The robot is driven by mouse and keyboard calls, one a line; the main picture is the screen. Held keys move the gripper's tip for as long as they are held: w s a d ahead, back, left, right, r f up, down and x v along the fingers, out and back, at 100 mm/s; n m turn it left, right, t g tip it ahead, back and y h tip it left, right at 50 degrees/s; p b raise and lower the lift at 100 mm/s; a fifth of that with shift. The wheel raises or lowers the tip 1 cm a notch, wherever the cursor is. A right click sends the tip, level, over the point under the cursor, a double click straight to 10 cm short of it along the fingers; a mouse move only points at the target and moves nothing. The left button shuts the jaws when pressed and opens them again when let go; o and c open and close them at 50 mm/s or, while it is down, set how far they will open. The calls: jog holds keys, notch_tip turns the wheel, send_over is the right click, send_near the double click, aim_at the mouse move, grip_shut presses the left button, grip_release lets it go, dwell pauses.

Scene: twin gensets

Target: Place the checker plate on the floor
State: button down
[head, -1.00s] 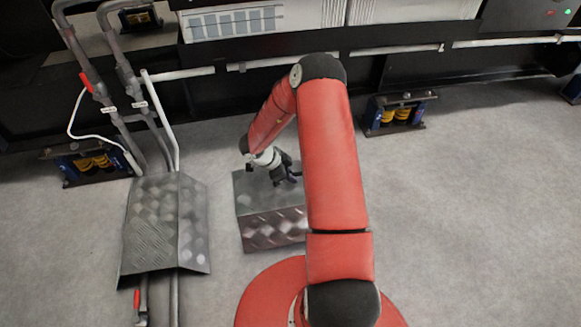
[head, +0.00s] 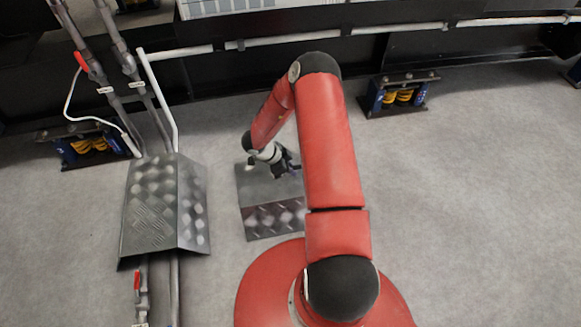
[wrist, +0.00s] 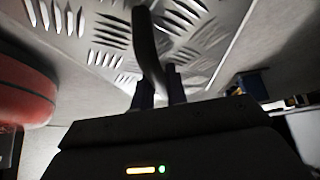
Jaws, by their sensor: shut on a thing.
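The checker plate (head: 272,220) is a bent grey metal sheet with raised tread, in front of my red base in the head view. Its top face and patterned near face show. My gripper (head: 284,168) is over its top, partly hidden by my arm. In the wrist view my gripper (wrist: 160,95) is shut on a dark curved handle (wrist: 147,45) of the plate, whose tread (wrist: 110,35) fills the upper part. My arm hides the plate's right end in the head view. I cannot tell whether its lower edge touches the floor.
A second checker plate (head: 150,210) covers pipes to the left. Pipes with red-handled valves (head: 82,62) rise behind it. A dark genset frame (head: 230,75) with blue-and-yellow mounts (head: 397,96) runs along the back. The grey floor (head: 480,200) on the right is clear.

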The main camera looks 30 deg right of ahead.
jog(key=c, duration=1.4)
grip_release()
